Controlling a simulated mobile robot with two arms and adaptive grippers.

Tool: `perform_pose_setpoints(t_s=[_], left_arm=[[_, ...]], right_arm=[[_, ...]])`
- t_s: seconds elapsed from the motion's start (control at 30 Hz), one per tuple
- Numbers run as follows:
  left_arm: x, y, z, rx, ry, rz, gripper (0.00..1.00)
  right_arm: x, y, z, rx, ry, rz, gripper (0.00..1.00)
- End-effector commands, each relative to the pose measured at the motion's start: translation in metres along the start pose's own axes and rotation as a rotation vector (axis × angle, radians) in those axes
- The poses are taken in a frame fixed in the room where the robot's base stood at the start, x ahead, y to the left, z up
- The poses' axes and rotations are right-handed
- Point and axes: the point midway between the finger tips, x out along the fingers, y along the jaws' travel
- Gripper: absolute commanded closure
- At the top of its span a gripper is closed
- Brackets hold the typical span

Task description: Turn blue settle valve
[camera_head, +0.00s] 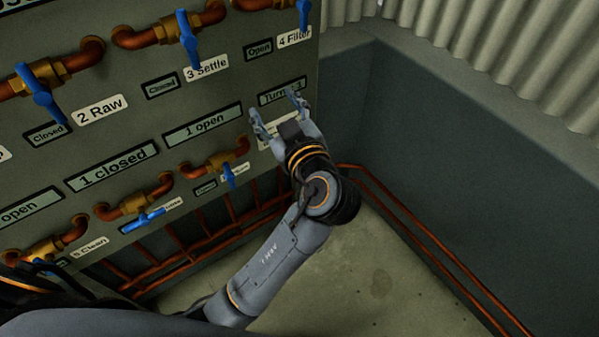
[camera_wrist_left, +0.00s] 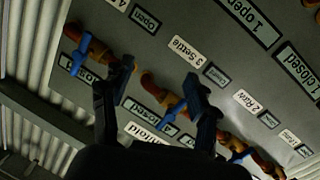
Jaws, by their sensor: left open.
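The settle valve is a brass valve with a blue handle (camera_head: 188,38), on a copper pipe of the grey panel, above and left of the "3 Settle" label (camera_head: 207,68). A "Closed" sign (camera_head: 162,86) sits left of that label. My left gripper (camera_head: 276,110) is open and empty, right of and below the settle valve in the head view, apart from it. In the left wrist view, which shows the panel upside down, the gripper (camera_wrist_left: 157,78) has its fingers spread. The settle handle (camera_wrist_left: 174,113) shows partly beside the right finger. My right gripper is not in view.
Other blue handles are near: the raw valve (camera_head: 40,92) at left, the filter valve (camera_head: 304,12) at upper right, and lower-row handles (camera_head: 143,220). Copper pipes run below the panel (camera_head: 232,95). A dark wall (camera_head: 450,150) stands right; floor (camera_head: 380,285) is clear.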

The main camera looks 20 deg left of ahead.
Motion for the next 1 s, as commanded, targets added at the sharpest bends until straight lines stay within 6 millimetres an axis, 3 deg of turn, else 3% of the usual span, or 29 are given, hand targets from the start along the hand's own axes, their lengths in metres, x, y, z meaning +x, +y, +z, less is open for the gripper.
perform_pose_setpoints(t_s=[0.47,1.0], left_arm=[[0.018,0.003,0.097,0.258,-0.133,0.080,0.40],[0.028,-0.013,0.200,0.485,-0.286,0.166,0.40]], right_arm=[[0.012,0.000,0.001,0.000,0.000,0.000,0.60],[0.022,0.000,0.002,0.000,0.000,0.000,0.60]])
